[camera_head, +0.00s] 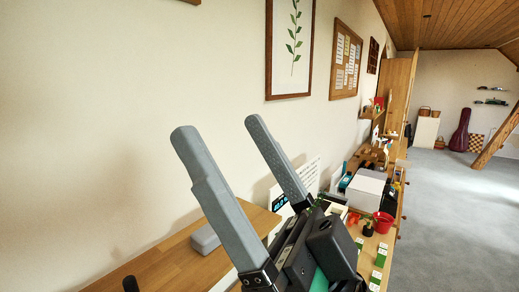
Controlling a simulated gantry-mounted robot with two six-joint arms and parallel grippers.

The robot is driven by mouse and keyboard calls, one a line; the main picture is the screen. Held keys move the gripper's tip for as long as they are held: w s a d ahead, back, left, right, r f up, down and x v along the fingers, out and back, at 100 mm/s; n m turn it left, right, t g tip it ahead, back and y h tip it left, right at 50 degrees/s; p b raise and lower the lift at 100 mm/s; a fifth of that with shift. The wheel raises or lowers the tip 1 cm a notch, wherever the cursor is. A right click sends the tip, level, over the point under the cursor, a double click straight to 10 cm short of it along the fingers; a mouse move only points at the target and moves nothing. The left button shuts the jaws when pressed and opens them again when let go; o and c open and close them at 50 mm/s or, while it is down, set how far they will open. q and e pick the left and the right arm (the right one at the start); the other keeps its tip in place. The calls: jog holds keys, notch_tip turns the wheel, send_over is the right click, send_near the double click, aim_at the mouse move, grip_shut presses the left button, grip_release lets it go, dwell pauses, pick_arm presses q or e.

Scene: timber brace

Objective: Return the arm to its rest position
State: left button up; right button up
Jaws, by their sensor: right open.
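My right gripper (218,133) fills the middle of the head view, close to the camera. Its two long grey fingers point up and to the left, spread well apart, with nothing between them but the cream wall behind. The black gripper body is at the bottom centre and hides part of the wooden tabletop. My left gripper cannot be made out in this view.
A long wooden table (150,272) runs along the wall. On it are a grey case (206,239), a white box (365,193), a red pot (384,222) and several green-and-white blocks (381,256). Open grey carpet (450,225) lies to the right.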

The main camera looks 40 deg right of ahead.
notch_tip(320, 180, up, 23)
jog(key=d+m+h+p, duration=0.1)
jog(key=h+p, duration=0.5)
jog(key=p, duration=1.7)
jog(key=shift+d+p, duration=0.3)
jog(key=shift+d, duration=0.3)
